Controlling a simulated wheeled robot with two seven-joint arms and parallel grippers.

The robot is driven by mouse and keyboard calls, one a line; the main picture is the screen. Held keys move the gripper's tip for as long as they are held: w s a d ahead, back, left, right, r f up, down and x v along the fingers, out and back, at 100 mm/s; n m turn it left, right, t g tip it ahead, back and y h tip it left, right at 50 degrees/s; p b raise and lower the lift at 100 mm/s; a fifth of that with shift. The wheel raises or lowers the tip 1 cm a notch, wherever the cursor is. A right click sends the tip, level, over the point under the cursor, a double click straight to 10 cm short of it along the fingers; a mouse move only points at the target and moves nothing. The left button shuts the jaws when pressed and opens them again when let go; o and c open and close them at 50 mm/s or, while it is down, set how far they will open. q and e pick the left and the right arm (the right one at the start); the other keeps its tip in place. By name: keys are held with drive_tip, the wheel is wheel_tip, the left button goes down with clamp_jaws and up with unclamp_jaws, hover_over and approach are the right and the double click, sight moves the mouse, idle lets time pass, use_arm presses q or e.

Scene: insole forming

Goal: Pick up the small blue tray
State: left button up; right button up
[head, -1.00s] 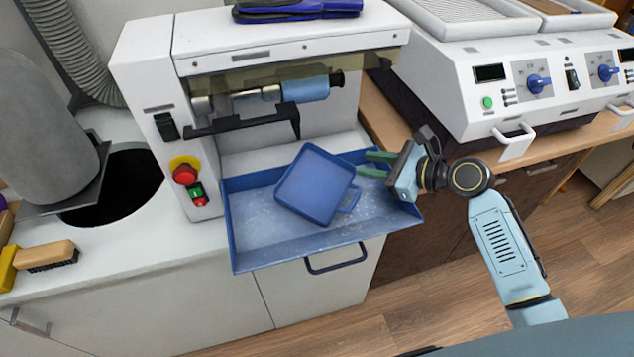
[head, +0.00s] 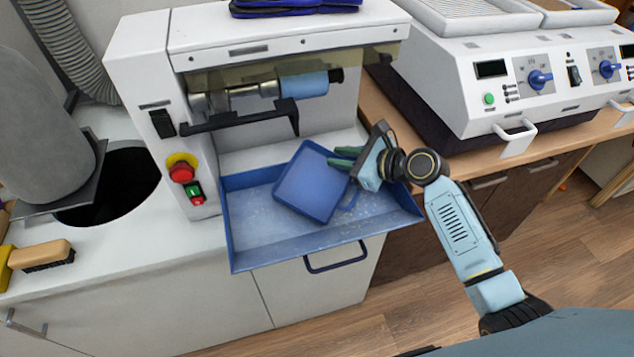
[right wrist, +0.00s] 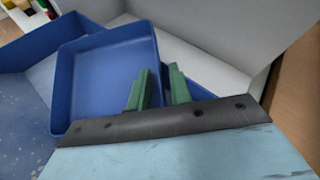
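The small blue tray (head: 311,184) lies tilted inside a larger blue pan (head: 265,240) at the front of the white machine. Its handle shows at its right side. My right gripper (head: 344,156) is at the tray's upper right edge, its green fingers pointing left. In the right wrist view the gripper's fingers (right wrist: 158,84) are apart. One is over the inside of the small tray (right wrist: 100,75), the other beyond its side wall, with the wall between them. Contact with the wall cannot be made out. My left gripper is not in view.
The white machine (head: 270,45) with its roller stands right above the pan. A white heater unit (head: 520,80) is on the wooden counter at right. A brush (head: 42,255) and a round dark opening (head: 108,187) are at left.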

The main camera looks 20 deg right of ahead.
clamp_jaws()
